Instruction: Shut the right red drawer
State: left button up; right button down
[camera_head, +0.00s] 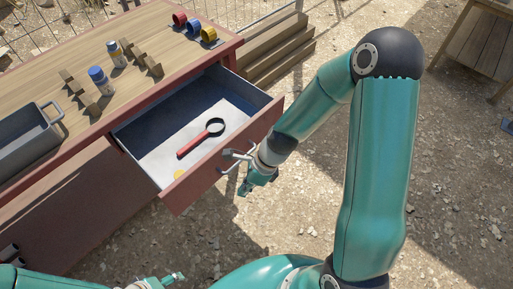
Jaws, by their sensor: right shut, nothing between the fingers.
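The right red drawer (222,154) is pulled out of the red workbench. Inside it lie a magnifying glass with a red handle (200,140) and a small yellow thing (180,173) on a pale bottom. My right gripper (244,189) is shut and empty. It is in front of the drawer's front panel, close to the metal handle (233,158); I cannot tell whether it touches. My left gripper (173,279) shows only small at the bottom edge, low and away from the drawer; its fingers are too small to judge.
Wooden steps (275,50) stand behind the bench's right end. Open gravel ground lies in front of the drawer.

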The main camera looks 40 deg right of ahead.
jog(key=w+d+r+m+t+h+b, duration=0.1)
jog(key=w+d+m+t+b, duration=0.15)
jog(key=d+b, duration=0.25)
jog(key=w+d+r+m+t+b, duration=0.1)
jog(key=w+d+m+t+b, duration=0.15)
jog(key=d+m+b, duration=0.2)
jog(key=t+h+b, duration=0.2)
jog(key=b, duration=0.7)
send_near(251, 136)
jog(key=shift+m, duration=0.3)
jog(key=x, duration=0.4)
jog(key=s+x, duration=0.1)
jog(key=shift+w+a+f, duration=0.1)
jog(key=shift+w+f, duration=0.25)
jog(key=shift+f, duration=0.35)
pick_arm(q)
notch_tip(251, 136, down, 21)
jog(key=shift+f, duration=0.2)
pick_arm(e)
jog(key=shift+w+a, duration=0.1)
jog(key=shift+w, duration=0.45)
pick_arm(q)
jog(key=shift+r, duration=0.1)
